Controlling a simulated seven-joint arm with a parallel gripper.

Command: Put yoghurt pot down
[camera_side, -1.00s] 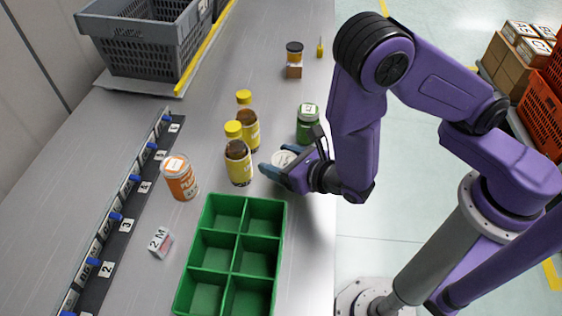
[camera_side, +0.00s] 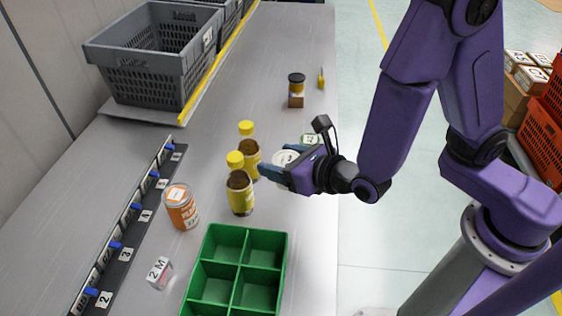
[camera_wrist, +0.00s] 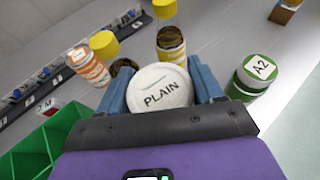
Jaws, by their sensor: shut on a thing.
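The yoghurt pot (camera_wrist: 160,88) has a white lid marked PLAIN. My gripper (camera_wrist: 162,92) is shut on it, with one blue finger on each side. In the side view the pot (camera_side: 285,157) shows partly behind my gripper (camera_side: 280,168), to the right of the yellow-lidded jars. The pot is upright or nearly so. Its lower part is mostly hidden, so its exact height over the bench cannot be told.
A green divided tray (camera_side: 240,262) lies in front. Bare grey bench (camera_side: 250,80) extends behind.

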